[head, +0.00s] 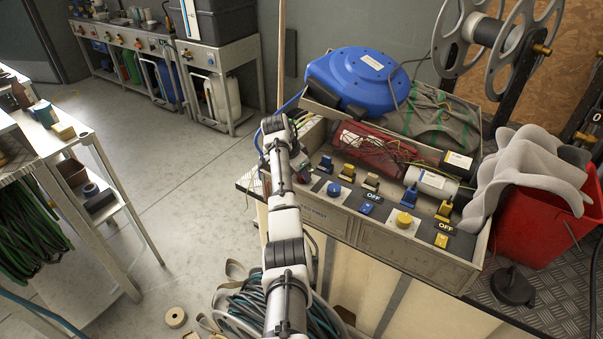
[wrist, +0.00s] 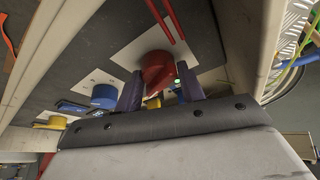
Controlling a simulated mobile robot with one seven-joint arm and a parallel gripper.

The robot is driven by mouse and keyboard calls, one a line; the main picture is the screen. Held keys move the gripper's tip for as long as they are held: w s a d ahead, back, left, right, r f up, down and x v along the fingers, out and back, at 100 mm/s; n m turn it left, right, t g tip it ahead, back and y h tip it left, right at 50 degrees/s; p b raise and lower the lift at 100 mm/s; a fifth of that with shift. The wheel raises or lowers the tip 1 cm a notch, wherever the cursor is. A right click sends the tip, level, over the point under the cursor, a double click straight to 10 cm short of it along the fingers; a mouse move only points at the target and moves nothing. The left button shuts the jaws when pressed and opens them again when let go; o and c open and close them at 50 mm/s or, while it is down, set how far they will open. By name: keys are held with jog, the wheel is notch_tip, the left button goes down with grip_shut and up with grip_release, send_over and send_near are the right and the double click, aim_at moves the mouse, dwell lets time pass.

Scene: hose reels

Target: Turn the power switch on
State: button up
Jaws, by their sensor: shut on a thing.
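The control panel (head: 350,205) is a grey sloped box front with a row of coloured knobs and levers. In the wrist view, my gripper (wrist: 160,90) has its two dark fingers on either side of a red switch knob (wrist: 157,68) on a pale plate, shut on it. A blue knob (head: 333,189) and a yellow knob (head: 404,220) sit to the right. Two OFF labels (head: 373,196) show beside other switches. I cannot read any label at the red knob.
A blue hose reel (head: 362,80) and a red bundle with wires (head: 370,150) lie behind the panel. A red bin (head: 545,225) with grey cloth stands at the right. Coiled hoses (head: 245,305) lie below my arm.

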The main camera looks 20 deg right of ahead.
jog(key=shift+d+f+m+g+b, duration=0.1)
jog(key=shift+m+g+b, duration=0.35)
jog(key=shift+m+b, duration=0.55)
jog(key=shift+d+m+g+b, duration=0.1)
jog(key=shift+m+g+b, duration=0.45)
jog(key=shift+m, duration=0.75)
jog(key=o, duration=0.9)
jog(key=shift+o, duration=0.2)
jog(key=shift+a, duration=0.15)
jog(key=shift+w+a+r, duration=0.1)
jog(key=shift+r, duration=0.35)
jog(key=s+b+v, duration=0.1)
jog(key=b+v, duration=0.1)
jog(key=v, duration=1.1)
jog(key=shift+w, duration=0.35)
